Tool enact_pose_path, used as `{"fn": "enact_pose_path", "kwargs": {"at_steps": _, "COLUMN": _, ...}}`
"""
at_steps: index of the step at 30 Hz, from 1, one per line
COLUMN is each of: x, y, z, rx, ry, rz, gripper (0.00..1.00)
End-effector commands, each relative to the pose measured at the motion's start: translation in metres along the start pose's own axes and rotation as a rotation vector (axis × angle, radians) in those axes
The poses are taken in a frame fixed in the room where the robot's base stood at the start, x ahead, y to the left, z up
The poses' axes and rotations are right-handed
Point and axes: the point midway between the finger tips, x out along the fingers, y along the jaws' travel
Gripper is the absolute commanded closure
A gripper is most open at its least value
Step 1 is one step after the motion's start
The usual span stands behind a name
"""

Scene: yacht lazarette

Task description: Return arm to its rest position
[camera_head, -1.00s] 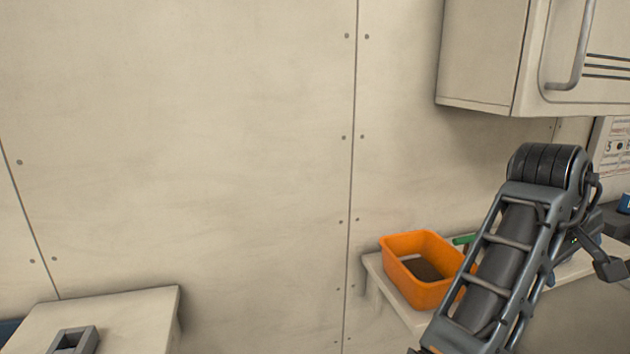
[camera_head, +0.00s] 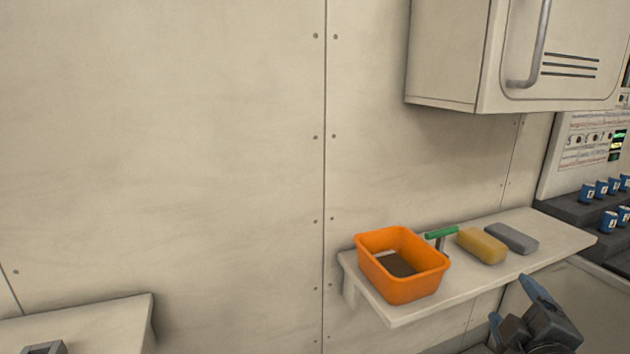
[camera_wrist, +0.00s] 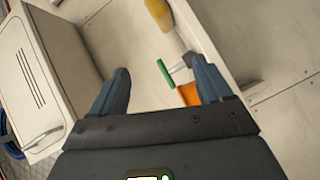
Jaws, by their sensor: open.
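My gripper (camera_head: 514,304) shows at the lower right of the head view, below and in front of the wall shelf. Its two blue-grey fingers are spread apart. In the wrist view (camera_wrist: 163,72) nothing lies between the fingertips in their grip, and the shelf items show beyond them. Most of my arm is out of the head view.
A wall shelf (camera_head: 480,280) carries an orange bin (camera_head: 405,285), a green-handled tool (camera_head: 441,233), a yellow block (camera_head: 482,245) and a grey block (camera_head: 512,237). A cabinet (camera_head: 445,55) hangs above. A panel with several blue-capped items (camera_head: 587,193) is at right. A counter (camera_head: 110,315) is lower left.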

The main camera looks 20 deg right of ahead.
Motion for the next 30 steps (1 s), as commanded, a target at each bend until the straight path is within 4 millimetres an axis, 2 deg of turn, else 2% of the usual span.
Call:
{"fn": "enact_pose_path", "kwargs": {"at_steps": 3, "x": -0.035, "y": -0.032, "z": 0.004, "rx": 0.042, "ry": 0.099, "rz": -0.077, "gripper": 0.22}}
{"fn": "enact_pose_path", "kwargs": {"at_steps": 9, "x": -0.104, "y": -0.076, "z": 0.008, "rx": 0.181, "ry": 0.235, "rz": -0.224, "gripper": 0.22}}
{"fn": "enact_pose_path", "kwargs": {"at_steps": 15, "x": -0.183, "y": -0.105, "z": 0.013, "rx": 0.386, "ry": 0.311, "rz": -0.384, "gripper": 0.22}}
{"fn": "enact_pose_path", "kwargs": {"at_steps": 20, "x": -0.249, "y": -0.113, "z": 0.017, "rx": 0.590, "ry": 0.323, "rz": -0.501, "gripper": 0.22}}
{"fn": "enact_pose_path", "kwargs": {"at_steps": 24, "x": -0.300, "y": -0.109, "z": 0.018, "rx": 0.778, "ry": 0.303, "rz": -0.576, "gripper": 0.22}}
{"fn": "enact_pose_path", "kwargs": {"at_steps": 27, "x": -0.326, "y": -0.102, "z": 0.017, "rx": 0.894, "ry": 0.282, "rz": -0.606, "gripper": 0.22}}
{"fn": "enact_pose_path", "kwargs": {"at_steps": 30, "x": -0.343, "y": -0.097, "z": 0.016, "rx": 0.975, "ry": 0.264, "rz": -0.622, "gripper": 0.22}}
